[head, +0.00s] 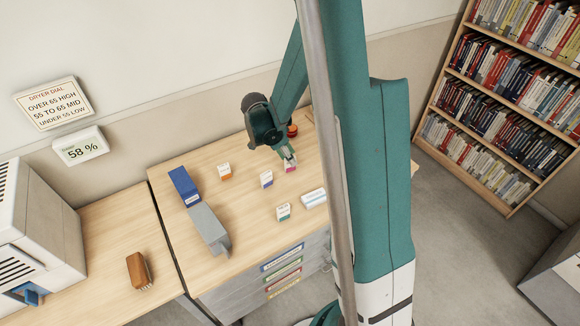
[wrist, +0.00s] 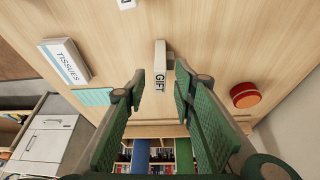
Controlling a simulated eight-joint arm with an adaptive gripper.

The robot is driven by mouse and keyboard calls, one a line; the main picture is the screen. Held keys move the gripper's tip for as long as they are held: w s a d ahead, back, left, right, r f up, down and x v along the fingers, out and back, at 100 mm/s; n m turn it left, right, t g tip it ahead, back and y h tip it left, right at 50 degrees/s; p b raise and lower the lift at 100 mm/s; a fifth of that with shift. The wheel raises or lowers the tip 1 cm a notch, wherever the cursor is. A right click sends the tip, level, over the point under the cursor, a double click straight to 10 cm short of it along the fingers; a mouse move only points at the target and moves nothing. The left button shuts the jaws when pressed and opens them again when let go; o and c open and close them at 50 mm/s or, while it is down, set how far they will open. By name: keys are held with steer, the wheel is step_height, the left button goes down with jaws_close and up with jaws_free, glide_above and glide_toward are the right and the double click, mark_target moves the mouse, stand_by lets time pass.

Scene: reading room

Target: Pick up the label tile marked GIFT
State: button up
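The label tile marked GIFT (wrist: 160,82) is a small block with a white lettered face. It stands on the wooden table between the fingertips of my gripper (wrist: 160,76) in the wrist view. My gripper is open, with green fingers spread to either side of the tile and visible gaps beside it. In the head view my gripper (head: 287,157) points down at a small pink-and-white tile (head: 290,167), close to its fingertips. The lettering is too small to read there, and whether the fingers touch it cannot be told.
A TISSUES box (wrist: 65,62) lies left in the wrist view. A red round object (wrist: 244,95) is to the right. A blue box (head: 183,184) and grey holder (head: 208,229) are at the table's left.

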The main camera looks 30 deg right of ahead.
steer(key=shift+d+f, duration=0.25)
steer(key=shift+f, duration=0.3)
jaws_close()
